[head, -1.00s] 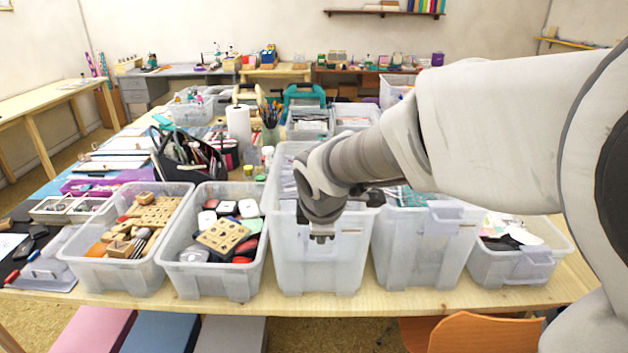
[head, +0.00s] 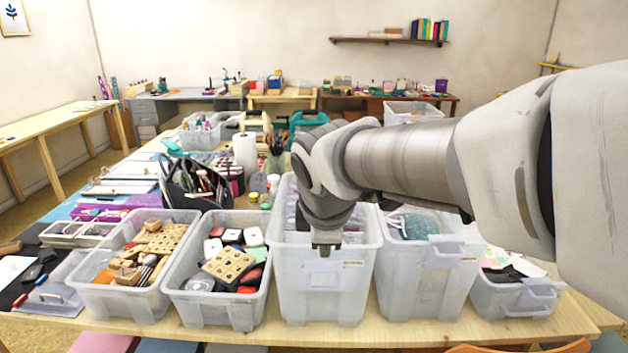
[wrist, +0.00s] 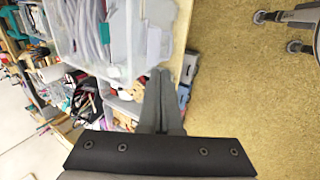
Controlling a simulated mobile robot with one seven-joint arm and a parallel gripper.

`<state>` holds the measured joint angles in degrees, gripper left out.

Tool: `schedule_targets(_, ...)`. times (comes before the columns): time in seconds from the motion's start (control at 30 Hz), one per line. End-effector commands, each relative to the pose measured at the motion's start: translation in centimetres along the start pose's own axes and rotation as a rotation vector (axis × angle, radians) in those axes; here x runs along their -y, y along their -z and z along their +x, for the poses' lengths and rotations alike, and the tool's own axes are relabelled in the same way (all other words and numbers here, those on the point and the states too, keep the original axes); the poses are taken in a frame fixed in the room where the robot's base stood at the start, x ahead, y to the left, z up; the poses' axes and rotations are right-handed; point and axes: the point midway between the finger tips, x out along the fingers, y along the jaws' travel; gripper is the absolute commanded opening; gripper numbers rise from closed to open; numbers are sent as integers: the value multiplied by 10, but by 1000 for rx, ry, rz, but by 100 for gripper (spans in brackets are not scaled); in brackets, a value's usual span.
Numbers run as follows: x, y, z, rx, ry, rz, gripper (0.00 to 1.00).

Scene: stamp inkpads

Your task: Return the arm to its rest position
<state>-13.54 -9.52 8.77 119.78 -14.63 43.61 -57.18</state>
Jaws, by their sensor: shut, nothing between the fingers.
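My gripper (head: 325,249) points down in front of the tall clear bin (head: 322,285) in the middle of the row, over its near side in the head view. In the wrist view my gripper (wrist: 160,74) shows as two dark fingers pressed together with nothing between them. My arm reaches in from the right of the head view and hides part of the tall bin's opening.
Left of the tall bin stand a bin of wooden stamps (head: 127,298) and a bin of inkpads (head: 215,308). Right of it are another tall bin (head: 428,287) and a low bin (head: 515,300). The wooden table's front edge (head: 400,331) runs below them. A black caddy (head: 193,190) stands behind.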

Motion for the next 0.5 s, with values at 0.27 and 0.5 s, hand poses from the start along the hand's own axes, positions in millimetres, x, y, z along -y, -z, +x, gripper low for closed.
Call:
schedule_targets(0.27,10,-24,-17,12,-1,176,0)
schedule_targets(0.5,59,-86,-63,29,0,795,0)
